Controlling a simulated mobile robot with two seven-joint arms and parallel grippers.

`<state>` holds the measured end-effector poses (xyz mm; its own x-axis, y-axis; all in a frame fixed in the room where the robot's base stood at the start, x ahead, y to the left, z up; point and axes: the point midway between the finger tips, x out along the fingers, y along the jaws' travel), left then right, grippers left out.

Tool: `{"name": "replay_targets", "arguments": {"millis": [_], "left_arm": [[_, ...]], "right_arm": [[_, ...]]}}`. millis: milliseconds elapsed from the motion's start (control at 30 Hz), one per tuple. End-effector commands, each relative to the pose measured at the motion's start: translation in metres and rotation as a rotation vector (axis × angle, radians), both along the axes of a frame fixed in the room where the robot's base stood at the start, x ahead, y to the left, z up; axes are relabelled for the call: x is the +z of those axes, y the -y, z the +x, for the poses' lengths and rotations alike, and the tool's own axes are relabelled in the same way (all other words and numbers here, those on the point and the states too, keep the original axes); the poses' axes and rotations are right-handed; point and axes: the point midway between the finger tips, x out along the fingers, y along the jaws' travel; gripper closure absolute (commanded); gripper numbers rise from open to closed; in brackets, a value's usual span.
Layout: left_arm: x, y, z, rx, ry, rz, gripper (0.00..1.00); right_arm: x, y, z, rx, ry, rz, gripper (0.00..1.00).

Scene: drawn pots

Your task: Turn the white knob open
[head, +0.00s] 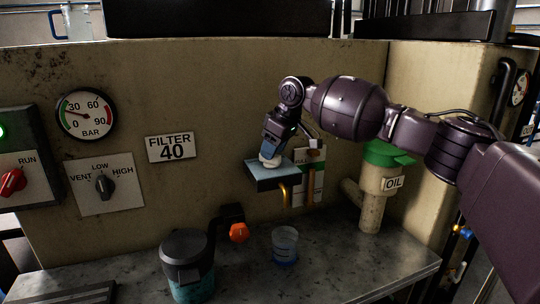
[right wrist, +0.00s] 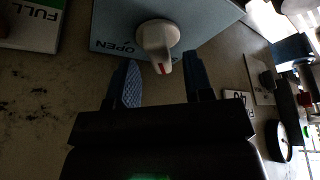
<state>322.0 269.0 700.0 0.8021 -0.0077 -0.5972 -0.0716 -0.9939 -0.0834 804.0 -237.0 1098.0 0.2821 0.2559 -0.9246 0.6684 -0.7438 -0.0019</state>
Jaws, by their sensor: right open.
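The white knob (right wrist: 157,40) sits on a blue-grey panel (right wrist: 105,20). Its handle carries a red mark, which points down toward my gripper in the right wrist view. The word OPEN is printed on the panel left of the handle. My right gripper (right wrist: 162,68) is open, with one blue finger on each side of the handle's tip; I cannot tell whether either touches it. In the head view my right gripper (head: 271,149) hangs over the panel box (head: 270,183), and the white knob (head: 268,161) shows just below it. My left gripper is out of view.
A green-topped OIL filler (head: 380,180) stands right. A pressure gauge (head: 86,114) and rotary switches are on the wall left.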

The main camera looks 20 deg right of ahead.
Motion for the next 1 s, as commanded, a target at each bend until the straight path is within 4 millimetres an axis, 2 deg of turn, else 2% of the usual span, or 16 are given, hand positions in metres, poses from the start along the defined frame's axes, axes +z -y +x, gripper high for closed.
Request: {"name": "replay_targets", "arguments": {"millis": [33,200,533,833,1000], "left_arm": [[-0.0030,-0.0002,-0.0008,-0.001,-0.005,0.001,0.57],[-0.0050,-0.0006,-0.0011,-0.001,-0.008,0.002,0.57],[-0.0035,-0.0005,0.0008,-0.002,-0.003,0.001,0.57],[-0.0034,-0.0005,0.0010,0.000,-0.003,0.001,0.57],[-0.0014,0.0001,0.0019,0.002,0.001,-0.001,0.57]], "right_arm": [[-0.0075,-0.0016,0.0020,0.000,-0.002,-0.001,0.53],[-0.0151,-0.0045,0.0049,0.000,0.001,0.000,0.53],[-0.0160,-0.0051,0.0054,0.001,0.002,0.000,0.53],[-0.0163,-0.0051,0.0053,0.001,0.002,0.000,0.99],[-0.0156,-0.0052,0.0050,-0.003,0.002,0.001,1.00]]}}
